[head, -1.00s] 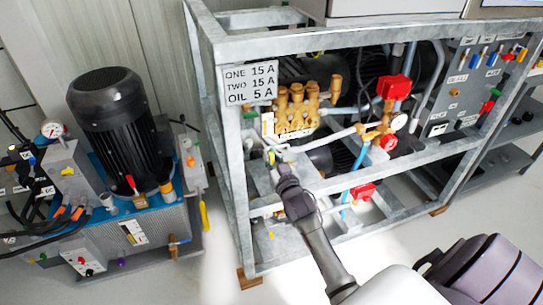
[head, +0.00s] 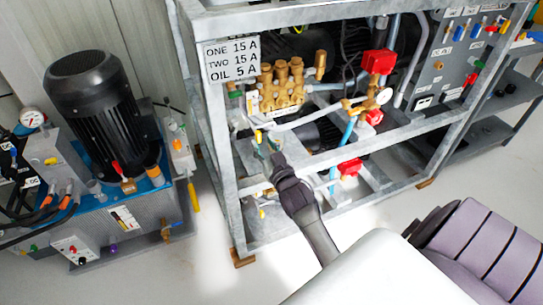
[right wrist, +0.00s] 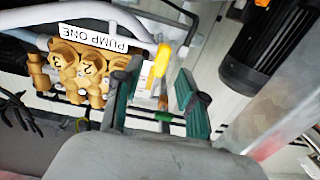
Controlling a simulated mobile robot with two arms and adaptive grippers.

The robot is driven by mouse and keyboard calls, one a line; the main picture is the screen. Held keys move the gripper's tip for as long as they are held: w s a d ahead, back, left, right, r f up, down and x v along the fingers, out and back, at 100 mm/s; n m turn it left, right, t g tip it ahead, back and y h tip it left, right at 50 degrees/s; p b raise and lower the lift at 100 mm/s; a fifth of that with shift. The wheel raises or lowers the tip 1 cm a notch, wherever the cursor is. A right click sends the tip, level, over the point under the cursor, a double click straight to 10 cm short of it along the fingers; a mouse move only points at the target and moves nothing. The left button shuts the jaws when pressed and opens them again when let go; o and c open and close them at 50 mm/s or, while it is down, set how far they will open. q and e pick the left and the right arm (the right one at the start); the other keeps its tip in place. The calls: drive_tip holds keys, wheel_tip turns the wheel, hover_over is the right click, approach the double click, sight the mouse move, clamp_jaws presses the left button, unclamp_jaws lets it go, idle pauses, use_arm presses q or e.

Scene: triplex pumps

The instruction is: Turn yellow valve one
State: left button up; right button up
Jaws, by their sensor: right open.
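A yellow valve handle (head: 258,136) shows on the pump frame, below the brass pump, in the head view. In the right wrist view the yellow handle (right wrist: 162,60) stands upright beside the "PUMP ONE" label. My right gripper (head: 267,148) is just below and right of the handle in the head view. In the right wrist view its two green fingers (right wrist: 159,78) are apart, with the handle showing between and beyond their tips. I cannot tell whether either finger touches it. My left gripper is not in view.
A second unit with a black motor (head: 97,110) stands to the left. Pale floor is clear between them.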

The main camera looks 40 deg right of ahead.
drive_tip(key=v, duration=0.7)
drive_tip(key=shift+s, duration=0.2)
